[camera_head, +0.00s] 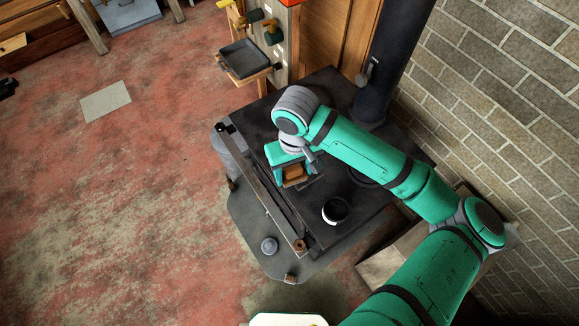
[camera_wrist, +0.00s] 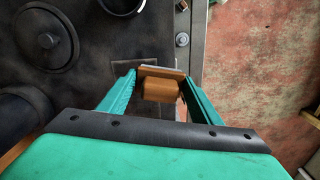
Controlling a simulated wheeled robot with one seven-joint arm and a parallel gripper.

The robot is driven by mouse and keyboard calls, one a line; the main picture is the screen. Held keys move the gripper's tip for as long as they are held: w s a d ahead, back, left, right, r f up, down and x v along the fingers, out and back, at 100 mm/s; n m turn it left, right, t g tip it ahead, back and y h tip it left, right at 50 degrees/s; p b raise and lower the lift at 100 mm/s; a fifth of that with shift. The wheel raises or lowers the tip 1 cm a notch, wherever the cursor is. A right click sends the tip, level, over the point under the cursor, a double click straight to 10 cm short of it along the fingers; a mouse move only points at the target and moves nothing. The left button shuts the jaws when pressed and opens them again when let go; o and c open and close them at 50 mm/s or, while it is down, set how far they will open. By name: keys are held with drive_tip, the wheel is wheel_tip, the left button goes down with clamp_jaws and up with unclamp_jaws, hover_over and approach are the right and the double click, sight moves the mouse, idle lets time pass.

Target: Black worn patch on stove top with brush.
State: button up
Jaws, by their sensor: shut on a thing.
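The black stove top (camera_head: 320,100) lies under my arm. My gripper (camera_head: 291,166) is low over its left part, shut on a brush with an orange-brown wooden body (camera_head: 294,174). In the wrist view the brush (camera_wrist: 161,89) sits between the two green fingers. A faintly outlined, squarish worn patch (camera_wrist: 122,68) shows beside and partly behind the brush. The brush hides part of it, and I cannot tell whether the bristles touch the stove. A dark round tin with a pale rim (camera_head: 335,211) stands on the stove, nearer the front.
A rail (camera_head: 262,190) runs along the stove's left edge. Round lids (camera_wrist: 45,38) lie on the stove top. A black stovepipe (camera_head: 388,65) rises at the back, beside a brick wall (camera_head: 510,100). A tool rack with a tray (camera_head: 243,60) stands beyond. The red floor at left is mostly clear.

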drive_tip(key=shift+w+d+r, duration=0.1)
drive_tip(key=shift+r, duration=0.95)
drive_tip(key=shift+s, duration=0.2)
